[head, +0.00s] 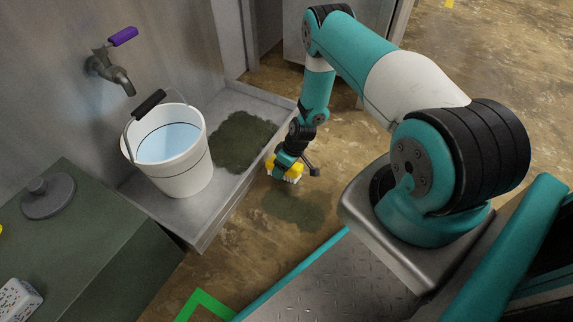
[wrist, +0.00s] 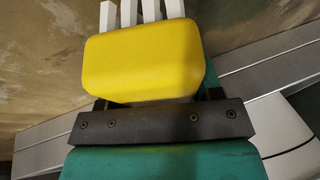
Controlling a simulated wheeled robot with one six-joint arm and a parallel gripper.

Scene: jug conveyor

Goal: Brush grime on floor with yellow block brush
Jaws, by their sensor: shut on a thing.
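The yellow block brush (head: 290,172) is in my gripper (head: 286,163), which is shut on it. In the wrist view the brush's yellow block (wrist: 145,58) fills the upper middle, with white bristle tufts (wrist: 150,10) beyond it. The head view shows the brush low by the floor, just past the far end of a dark green grime patch (head: 293,208). I cannot tell whether the bristles touch the floor. The gripper's fingers are partly hidden behind the arm in the head view.
A grey tray or ledge (head: 222,210) left of the brush bears a white bucket (head: 182,177) of water and another dark grime patch (head: 242,140). A tap (head: 112,72) is on the wall. A green cabinet (head: 95,240) stands at lower left. Open floor (head: 470,60) lies at upper right.

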